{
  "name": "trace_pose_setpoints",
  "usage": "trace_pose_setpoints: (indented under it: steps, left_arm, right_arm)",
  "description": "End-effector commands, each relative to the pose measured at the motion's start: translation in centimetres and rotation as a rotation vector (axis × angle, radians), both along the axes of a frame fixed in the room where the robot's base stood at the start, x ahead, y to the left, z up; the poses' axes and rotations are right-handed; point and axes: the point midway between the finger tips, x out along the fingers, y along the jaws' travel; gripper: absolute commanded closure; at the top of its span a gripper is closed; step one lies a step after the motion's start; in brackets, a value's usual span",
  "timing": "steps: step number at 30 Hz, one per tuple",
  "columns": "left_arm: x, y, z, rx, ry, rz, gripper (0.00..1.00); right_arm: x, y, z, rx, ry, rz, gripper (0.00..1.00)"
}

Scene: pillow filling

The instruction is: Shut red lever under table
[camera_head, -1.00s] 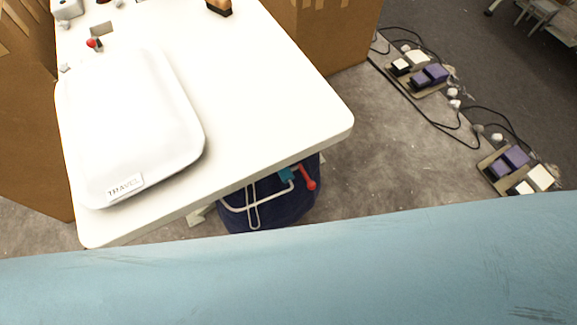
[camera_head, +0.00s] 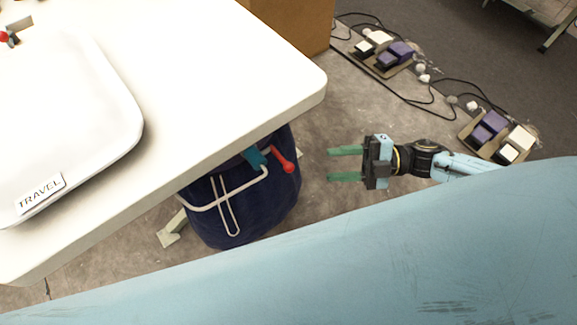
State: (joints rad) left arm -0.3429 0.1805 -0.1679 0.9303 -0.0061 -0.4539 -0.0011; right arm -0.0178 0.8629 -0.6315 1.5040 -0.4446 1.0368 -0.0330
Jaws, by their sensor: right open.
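The red lever (camera_head: 282,160) sticks out from a blue fitting (camera_head: 254,158) just under the edge of the white table (camera_head: 245,75). It slants down to the right, in front of a dark blue bag (camera_head: 245,205). My right gripper (camera_head: 329,164) is to the right of the lever, apart from it. Its two green fingers point left toward the lever, are spread apart and hold nothing. My left gripper is not in view.
A white pillow marked TRAVEL (camera_head: 75,120) lies on the table. Foot pedals (camera_head: 388,58) with cables and a second pedal set (camera_head: 492,135) are on the floor at right. A cardboard box (camera_head: 290,25) stands behind the table. Floor around my right gripper is clear.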

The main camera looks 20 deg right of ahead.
Motion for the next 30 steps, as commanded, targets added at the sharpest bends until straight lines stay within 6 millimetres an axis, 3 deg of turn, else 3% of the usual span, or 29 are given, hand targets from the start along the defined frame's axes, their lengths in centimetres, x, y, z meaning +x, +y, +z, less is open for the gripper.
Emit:
trace_pose_setpoints:
  steps: [9,15,29,30]
  left_arm:
    - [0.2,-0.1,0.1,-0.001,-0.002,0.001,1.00]
    - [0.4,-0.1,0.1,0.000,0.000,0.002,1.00]
    - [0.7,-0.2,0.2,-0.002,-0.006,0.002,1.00]
    - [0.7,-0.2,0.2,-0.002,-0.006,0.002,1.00]
  right_arm:
    - [1.7,6.7,0.1,0.005,-0.001,-0.003,0.57]
    - [2.4,9.6,0.0,0.003,0.000,-0.003,0.57]
    - [2.7,10.7,0.0,0.001,0.002,-0.005,0.57]
    - [2.7,10.7,0.0,0.001,0.002,-0.005,0.62]
